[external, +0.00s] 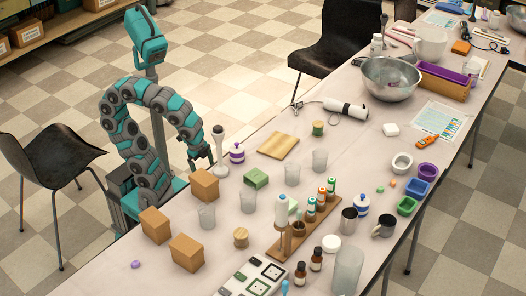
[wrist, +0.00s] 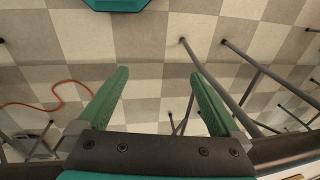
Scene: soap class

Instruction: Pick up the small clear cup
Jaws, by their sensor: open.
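Several small clear cups stand upright on the long table in the external view: one (external: 320,161) near the wooden board, one (external: 249,200) in front of the green soap block, and one (external: 206,217) beside the brown boxes. I cannot tell which one the task means. My gripper (external: 204,160) is at the table's left edge, beside the grey-white stand, apart from the cups. In the wrist view my gripper (wrist: 157,85) shows two green fingers spread wide with nothing between them.
Brown boxes (external: 205,184), a grey-white stand (external: 219,150) and a purple-lidded jar (external: 237,153) stand near my gripper. A wooden bottle rack (external: 305,228) and a tall clear container (external: 347,270) stand further right. The table (external: 350,190) has bare patches between the items.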

